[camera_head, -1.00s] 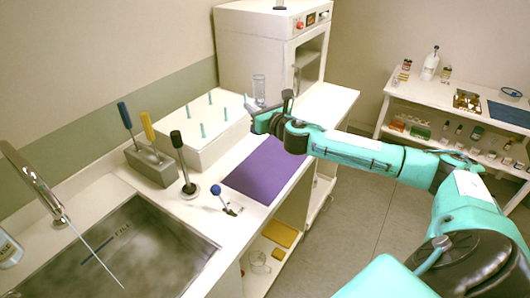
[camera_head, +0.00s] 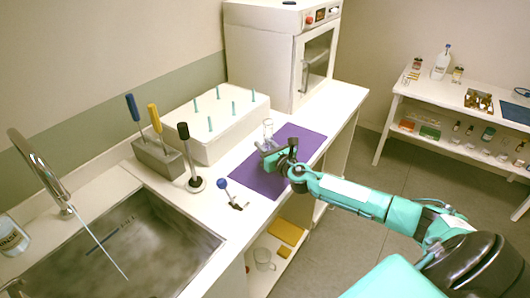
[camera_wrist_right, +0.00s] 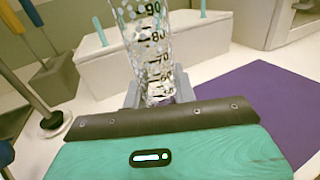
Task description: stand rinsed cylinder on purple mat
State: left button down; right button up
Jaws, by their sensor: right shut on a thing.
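The clear graduated cylinder (camera_head: 268,129) is upright in the jaws of my right gripper (camera_head: 268,151). In the right wrist view the cylinder (camera_wrist_right: 150,38) shows black scale numbers and droplets, with the gripper (camera_wrist_right: 158,92) shut around its lower part. The purple mat (camera_head: 308,140) lies flat on the counter. The gripper is over the mat's wall-side part in the head view. The mat (camera_wrist_right: 262,108) also fills the right of the wrist view. The cylinder's foot is hidden, so I cannot tell whether it touches the mat. My left gripper is not in view.
A white peg rack (camera_head: 230,135) stands behind the mat, close to the cylinder. A blue-knobbed fixture (camera_head: 228,193) and a black-handled stand (camera_head: 190,160) are to the left, before the sink (camera_head: 140,250). A white cabinet (camera_head: 265,60) stands at the far end.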

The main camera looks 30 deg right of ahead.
jog(key=shift+f, duration=0.95)
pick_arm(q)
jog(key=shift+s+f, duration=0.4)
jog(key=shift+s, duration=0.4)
pick_arm(e)
jog(key=shift+f, duration=0.25)
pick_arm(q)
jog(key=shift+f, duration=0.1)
pick_arm(e)
jog(key=shift+f, duration=0.1)
jog(key=o, duration=1)
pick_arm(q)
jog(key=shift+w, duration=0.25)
pick_arm(e)
jog(key=shift+s, duration=0.1)
jog(key=s+b, duration=0.2)
jog(key=s, duration=0.8)
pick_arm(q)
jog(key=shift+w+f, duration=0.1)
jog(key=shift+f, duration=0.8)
pick_arm(e)
jog(key=shift+s, duration=0.95)
